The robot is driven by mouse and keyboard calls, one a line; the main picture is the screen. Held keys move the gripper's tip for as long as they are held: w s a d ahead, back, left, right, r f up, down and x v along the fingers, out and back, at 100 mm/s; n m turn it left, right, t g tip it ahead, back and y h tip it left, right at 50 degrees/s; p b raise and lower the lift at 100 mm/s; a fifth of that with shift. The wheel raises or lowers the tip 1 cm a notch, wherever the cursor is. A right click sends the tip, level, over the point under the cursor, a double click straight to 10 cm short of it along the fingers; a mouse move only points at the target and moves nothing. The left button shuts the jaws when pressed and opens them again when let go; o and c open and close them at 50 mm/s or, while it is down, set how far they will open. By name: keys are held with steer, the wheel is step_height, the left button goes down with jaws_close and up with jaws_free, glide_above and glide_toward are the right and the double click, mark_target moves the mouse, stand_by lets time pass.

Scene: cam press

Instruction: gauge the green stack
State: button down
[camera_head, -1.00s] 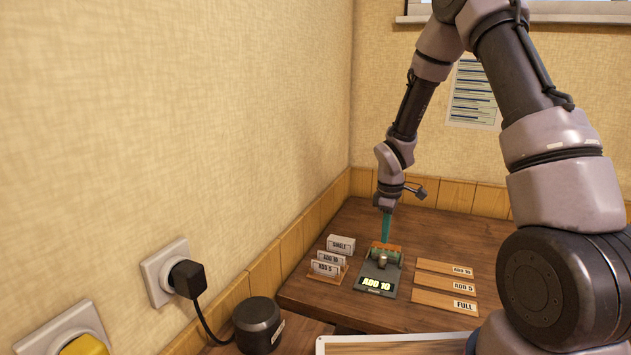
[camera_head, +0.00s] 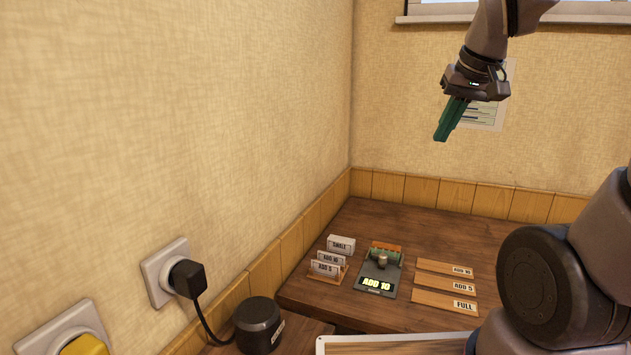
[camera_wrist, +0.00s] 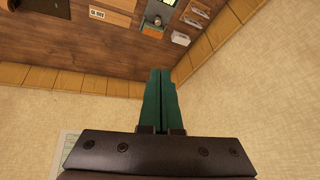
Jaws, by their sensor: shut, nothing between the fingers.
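A dark gauge device (camera_head: 376,291) lies on the wooden table, with a lit display reading ADD 10. A small metal knob (camera_head: 382,262) stands on it, and an orange and green part (camera_head: 385,250) is at its far end. I cannot tell whether that part is the green stack. The device also shows at the top of the wrist view (camera_wrist: 153,30). My gripper (camera_head: 440,137) is high above the table in front of the back wall, far from the device. Its green fingers (camera_wrist: 160,72) are shut together with nothing between them.
Label cards (camera_head: 327,267) stand in a wooden holder left of the device, with a white block (camera_head: 341,243) behind. Wooden strips marked ADD 10, ADD 5 and FULL (camera_head: 445,301) lie to its right. Walls close off the left and back. A black cylinder (camera_head: 258,325) stands front left.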

steer(key=s+r+m+t, duration=0.1)
steer(key=s+r+m, duration=0.2)
steer(key=s, duration=0.3)
steer(key=shift+s+t+y, duration=0.2)
steer(key=shift+t+y, duration=0.1)
steer(key=shift+y, duration=0.1)
steer(key=c, duration=1.1)
jaws_free()
steer(key=shift+s+r, duration=0.15)
steer(key=o, duration=0.5)
steer(key=shift+w+m, duration=0.25)
steer(key=shift+m, duration=0.05)
steer(key=m+g+h, duration=0.2)
steer(key=m+g, duration=0.5)
steer(key=m, duration=0.2)
glide_above(383, 255)
step_height(383, 255, down, 33)
step_height(383, 255, down, 11)
steer(key=shift+f, duration=0.2)
